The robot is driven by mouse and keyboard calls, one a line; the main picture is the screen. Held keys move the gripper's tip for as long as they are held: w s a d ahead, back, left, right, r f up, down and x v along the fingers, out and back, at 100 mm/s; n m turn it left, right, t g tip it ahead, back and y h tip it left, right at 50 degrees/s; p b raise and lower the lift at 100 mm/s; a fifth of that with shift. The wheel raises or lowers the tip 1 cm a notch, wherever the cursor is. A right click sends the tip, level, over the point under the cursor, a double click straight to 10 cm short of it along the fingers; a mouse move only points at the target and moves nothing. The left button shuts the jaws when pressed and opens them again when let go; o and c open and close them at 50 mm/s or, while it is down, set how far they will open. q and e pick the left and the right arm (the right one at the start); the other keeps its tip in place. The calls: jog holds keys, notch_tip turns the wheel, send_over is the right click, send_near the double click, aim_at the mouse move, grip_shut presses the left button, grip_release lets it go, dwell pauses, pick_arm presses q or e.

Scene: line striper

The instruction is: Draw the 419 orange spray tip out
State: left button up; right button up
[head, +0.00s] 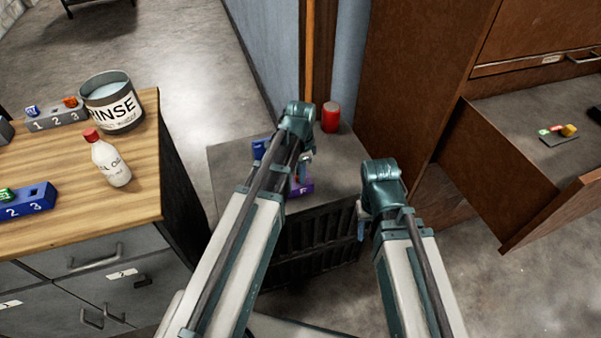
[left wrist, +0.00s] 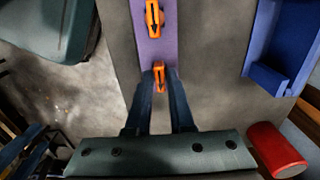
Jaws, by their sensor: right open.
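A purple holder (left wrist: 152,40) lies on the grey cabinet top; its end with a white letter also shows in the head view (head: 305,188). One orange spray tip (left wrist: 154,18) sits on it farther from my left gripper. My left gripper (left wrist: 160,76) points down at the holder's near end, its narrow fingers closed on a second orange spray tip (left wrist: 160,79). Whether that tip is still seated is unclear. No number is readable on either tip. In the head view my left gripper (head: 302,168) partly hides the holder. My right gripper (head: 361,220) is open and empty, in front of the cabinet's right side.
A blue tray (left wrist: 272,75) and a red can (head: 330,117) stand on the cabinet top (head: 232,160). The wooden bench at left carries a rinse pot (head: 113,105), a red-capped bottle (head: 111,163) and numbered blocks (head: 30,205). An open brown drawer (head: 500,150) juts out at right.

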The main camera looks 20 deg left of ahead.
pick_arm(q)
grip_shut()
jog(key=shift+r+p, duration=0.7)
jog(key=shift+p, duration=0.05)
jog(key=shift+r+p, duration=2.4)
jog(key=shift+r, duration=0.05)
